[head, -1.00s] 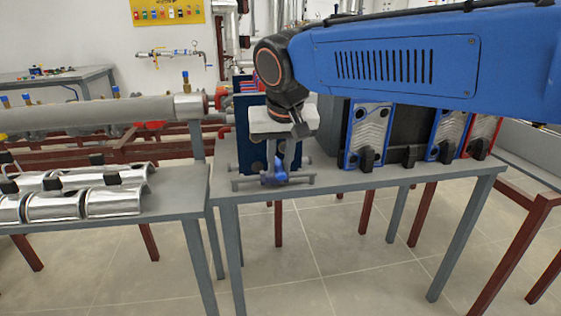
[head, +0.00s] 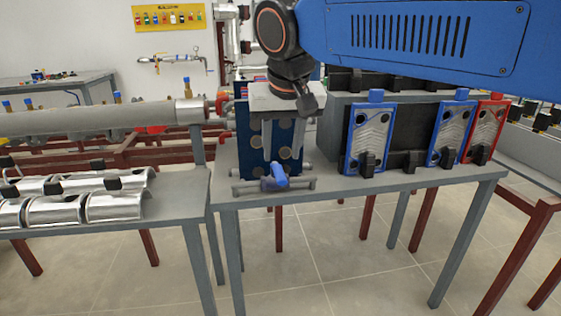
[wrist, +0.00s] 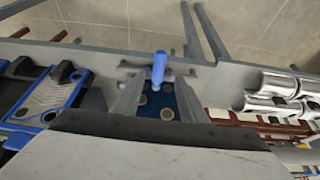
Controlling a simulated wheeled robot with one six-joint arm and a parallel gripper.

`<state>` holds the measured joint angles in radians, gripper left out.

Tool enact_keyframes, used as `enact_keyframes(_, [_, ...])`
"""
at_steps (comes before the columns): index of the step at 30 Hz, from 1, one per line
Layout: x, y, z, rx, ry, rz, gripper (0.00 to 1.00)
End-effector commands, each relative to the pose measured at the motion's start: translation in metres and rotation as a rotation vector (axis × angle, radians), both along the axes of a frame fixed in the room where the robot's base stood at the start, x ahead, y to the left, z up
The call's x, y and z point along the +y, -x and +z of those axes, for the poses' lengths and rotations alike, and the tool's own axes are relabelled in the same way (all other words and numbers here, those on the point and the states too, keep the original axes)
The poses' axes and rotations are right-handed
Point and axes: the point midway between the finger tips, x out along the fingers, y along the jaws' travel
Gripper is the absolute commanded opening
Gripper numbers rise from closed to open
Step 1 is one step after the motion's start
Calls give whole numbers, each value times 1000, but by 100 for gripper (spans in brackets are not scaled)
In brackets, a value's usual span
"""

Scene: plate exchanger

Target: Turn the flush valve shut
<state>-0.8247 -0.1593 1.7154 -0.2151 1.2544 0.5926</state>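The flush valve has a blue lever handle (head: 275,178) on a short grey pipe (head: 300,184) at the front edge of the grey table, before a dark blue plate. In the wrist view the blue handle (wrist: 158,68) lies across the pipe, just beyond my fingertips. My gripper (head: 288,150) is open and empty, above and behind the handle in the head view. Its two fingers are apart, and they also show in the wrist view (wrist: 157,90) on either side of the dark blue plate (wrist: 158,103). The fingers look clear of the handle.
Blue-framed plates (head: 368,138) and a red-framed plate (head: 487,132) stand on the table to the right. A side table (head: 170,200) with shiny metal shells (head: 115,204) is at the left. The floor in front is clear.

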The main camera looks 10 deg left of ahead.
Motion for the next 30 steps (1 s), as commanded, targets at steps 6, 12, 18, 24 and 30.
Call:
enact_keyframes(6, [-4, 16, 42, -2, -3, 1, 38])
enact_keyframes(12, [-7, 30, 75, -2, -3, 1, 38])
enact_keyframes(18, [-10, 38, 95, -1, -1, 0, 38])
enact_keyframes(24, [-11, 40, 101, 0, 0, 0, 38])
enact_keyframes(30, [-11, 41, 101, 0, 0, 0, 38])
